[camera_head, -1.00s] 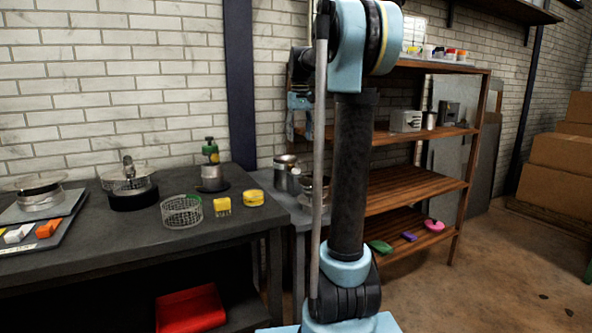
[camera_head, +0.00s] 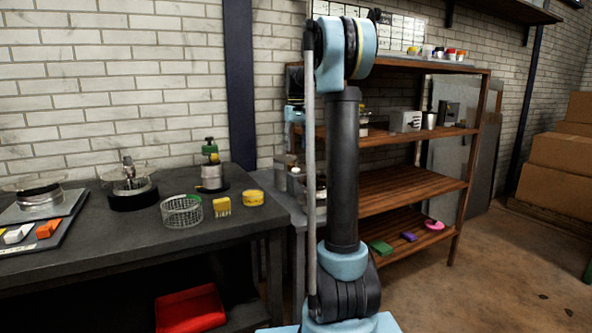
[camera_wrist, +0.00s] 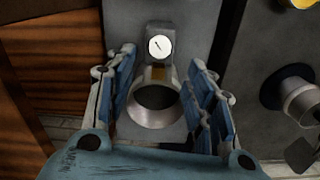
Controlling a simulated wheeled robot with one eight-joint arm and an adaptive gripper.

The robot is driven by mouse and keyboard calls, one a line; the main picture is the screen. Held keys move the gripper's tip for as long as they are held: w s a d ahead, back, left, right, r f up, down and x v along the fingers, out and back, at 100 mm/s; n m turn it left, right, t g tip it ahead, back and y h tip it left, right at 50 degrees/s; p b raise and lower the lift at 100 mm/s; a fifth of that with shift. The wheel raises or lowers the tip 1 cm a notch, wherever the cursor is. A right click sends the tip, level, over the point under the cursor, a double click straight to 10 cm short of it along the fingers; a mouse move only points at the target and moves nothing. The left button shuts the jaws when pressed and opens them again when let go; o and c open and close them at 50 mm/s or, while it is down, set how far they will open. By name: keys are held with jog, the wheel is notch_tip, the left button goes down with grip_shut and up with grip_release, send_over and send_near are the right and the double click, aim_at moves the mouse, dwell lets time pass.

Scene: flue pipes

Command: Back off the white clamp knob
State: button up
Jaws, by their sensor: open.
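The white clamp knob (camera_wrist: 159,46) is a round white disc with a short, slanted dark line across its face. It sits at the upper middle of the wrist view, just above a round metal pipe end (camera_wrist: 156,100) with a dark bore. A small brass-coloured piece shows between knob and pipe. My gripper (camera_wrist: 163,60) is open, with one blue-padded finger on each side of the pipe and knob. The knob lies between the fingertips, apart from both in the picture; the depth gap is unclear.
A grey block surface (camera_wrist: 192,22) lies behind the knob. A dark round fitting with a metal part (camera_wrist: 290,88) is to the right. The dark workbench (camera_head: 110,230) holds a mesh basket (camera_head: 181,211) and yellow pieces. Wooden shelves (camera_head: 405,185) stand behind my arm.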

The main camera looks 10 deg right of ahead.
aim_at(296, 169)
notch_tip(296, 169, down, 10)
jog(key=shift+f, duration=0.1)
dwell(0.4)
jog(key=c, duration=1.1)
